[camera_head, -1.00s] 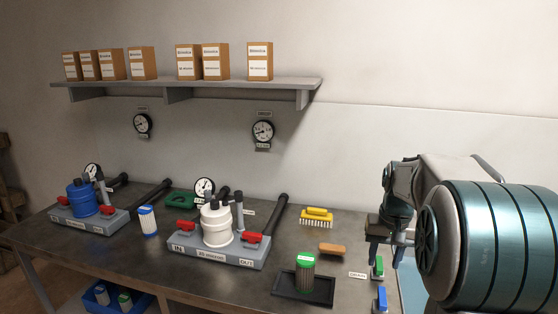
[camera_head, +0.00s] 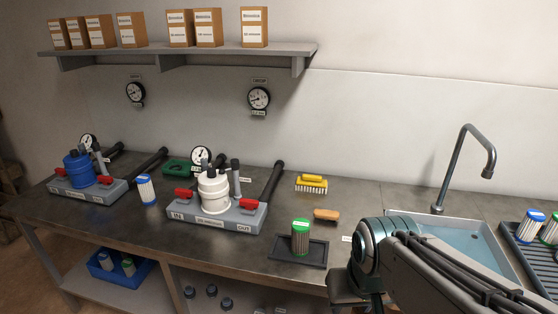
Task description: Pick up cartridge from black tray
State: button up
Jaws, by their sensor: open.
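The cartridge (camera_head: 300,240), ribbed with a green top and a white label, stands upright in the black tray (camera_head: 319,252) on the bench. My gripper (camera_head: 348,290) is at the bottom edge of the head view, to the right of the tray and nearer to me. It is partly cut off by the frame and its fingertips are not clearly shown. It is apart from the cartridge, and I see nothing held in it.
An orange-brown block (camera_head: 326,215) and a yellow brush (camera_head: 311,184) lie behind the tray. A manifold with a white housing (camera_head: 214,195) stands to the left. A sink (camera_head: 440,238) and a dark rack (camera_head: 527,262) with cartridges are at the right.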

aim_at(301, 228)
jog(key=k, duration=0.5)
jog(key=u, duration=1.5)
jog(key=i, duration=1.3)
jog(key=z, duration=3.05)
jog(key=i, duration=0.5)
jog(key=z, duration=0.05)
